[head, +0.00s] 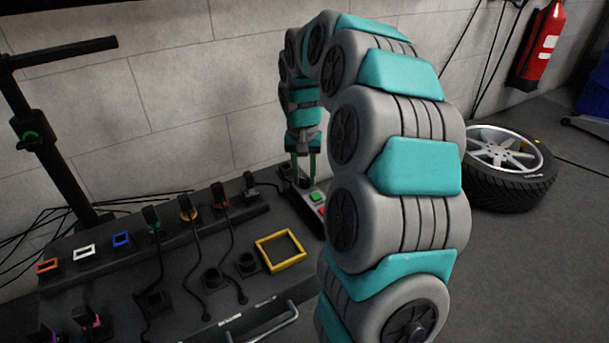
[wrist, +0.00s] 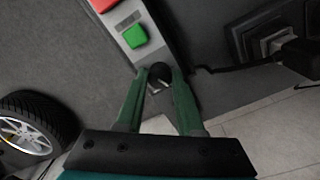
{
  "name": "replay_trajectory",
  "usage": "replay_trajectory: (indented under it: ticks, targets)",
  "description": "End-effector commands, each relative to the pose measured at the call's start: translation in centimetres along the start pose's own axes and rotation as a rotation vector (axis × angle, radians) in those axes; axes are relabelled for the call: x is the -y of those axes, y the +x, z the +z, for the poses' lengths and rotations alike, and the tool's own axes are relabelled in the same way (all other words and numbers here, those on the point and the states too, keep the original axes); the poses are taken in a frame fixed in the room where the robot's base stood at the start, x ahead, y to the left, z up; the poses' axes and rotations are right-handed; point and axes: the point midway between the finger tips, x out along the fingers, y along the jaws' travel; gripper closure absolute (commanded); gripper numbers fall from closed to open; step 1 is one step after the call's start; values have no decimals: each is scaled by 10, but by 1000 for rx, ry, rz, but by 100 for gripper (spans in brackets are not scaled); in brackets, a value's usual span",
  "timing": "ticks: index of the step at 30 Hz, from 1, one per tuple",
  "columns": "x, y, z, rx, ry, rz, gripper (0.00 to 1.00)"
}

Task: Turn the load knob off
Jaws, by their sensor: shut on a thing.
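The load knob (wrist: 160,72) is a small round black knob at the end of a light strip in the wrist view. My gripper (wrist: 161,82) has its two green fingers on either side of it, shut on it. In the head view my gripper (head: 304,170) points down at the far end of the control strip, where its fingers hide most of the knob. I cannot read the knob's setting.
A green button (wrist: 135,36) and a red button (wrist: 103,4) sit on the same strip. The dark console (head: 190,262) carries a yellow frame (head: 301,246), several plugs and cables. A tyre (head: 510,185) lies on the floor to the right.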

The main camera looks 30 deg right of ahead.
Motion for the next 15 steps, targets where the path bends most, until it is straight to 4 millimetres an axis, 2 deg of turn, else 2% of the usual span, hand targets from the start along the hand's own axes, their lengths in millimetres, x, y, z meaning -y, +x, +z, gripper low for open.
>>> replay_trajectory:
  ticks: [8, 15]
  targets:
    - [0, -1, 0, -2, -71, 0, 100]
    - [0, -1, 0, -6, -239, -1, 100]
